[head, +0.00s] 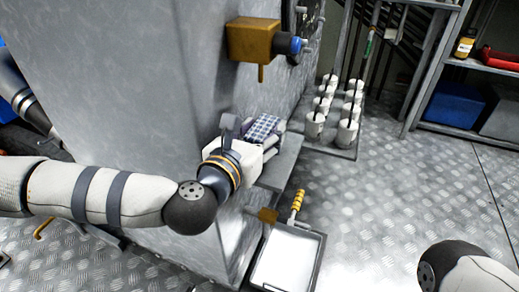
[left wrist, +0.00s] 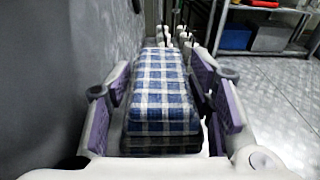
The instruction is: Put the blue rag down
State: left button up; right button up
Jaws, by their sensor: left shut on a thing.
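The blue rag (head: 263,128) is a folded blue-and-white checked cloth. My left gripper (head: 258,142) is shut on it, beside the big grey metal housing (head: 150,100). In the left wrist view the rag (left wrist: 162,85) lies lengthwise between the two purple-padded fingers. A darker checked layer shows under its near end; I cannot tell whether it is part of the same rag. A grey ledge (head: 283,165) juts from the housing just below the gripper. I cannot tell whether the rag touches it. Only part of my right arm shows at the lower right; its gripper is out of view.
A tray with white contents (head: 287,262) and a yellow-handled tool (head: 297,205) are below the ledge. A yellow box with a blue knob (head: 254,40) sticks out above. Several white cups (head: 347,133) stand behind. Shelves with a blue bin (head: 453,105) are right; the floor between is clear.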

pick_arm(q)
notch_tip(320, 180, down, 4)
jog(key=shift+f+b, duration=0.2)
jog(key=shift+b, duration=0.35)
jog(key=shift+a+f, duration=0.2)
jog(key=shift+r, duration=0.15)
jog(key=shift+f, duration=0.25)
jog(key=o, duration=0.9)
jog(key=shift+r, duration=0.1)
jog(key=shift+c, duration=0.2)
